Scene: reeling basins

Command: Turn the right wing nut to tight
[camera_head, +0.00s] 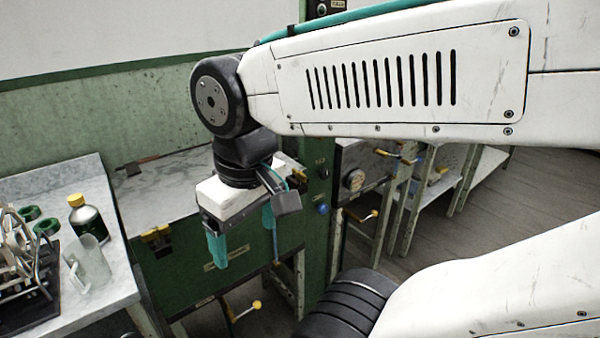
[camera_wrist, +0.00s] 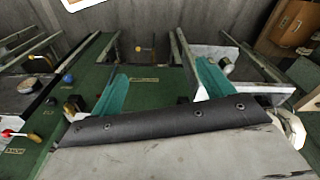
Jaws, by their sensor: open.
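A brass-coloured fitting, which looks like the right wing nut (camera_head: 298,176), shows at the right end of the green basin front, just right of my gripper and partly hidden by it. It seems to show in the wrist view as a small dark-yellow piece (camera_wrist: 72,105), left of the left finger. A similar left fitting (camera_head: 157,241) sits at the basin's left end. My gripper (camera_head: 243,238) points down in front of the green panel. Its teal fingers are spread with nothing between them, as the wrist view also shows (camera_wrist: 163,76). I cannot read the nut's tightness.
A blue knob (camera_head: 322,209) is on the green post at right. A yellow-ended lever (camera_head: 257,305) sticks out below the basin. A side table (camera_head: 115,275) at left holds a bottle (camera_head: 87,218), a glass jug (camera_head: 90,262) and a rack.

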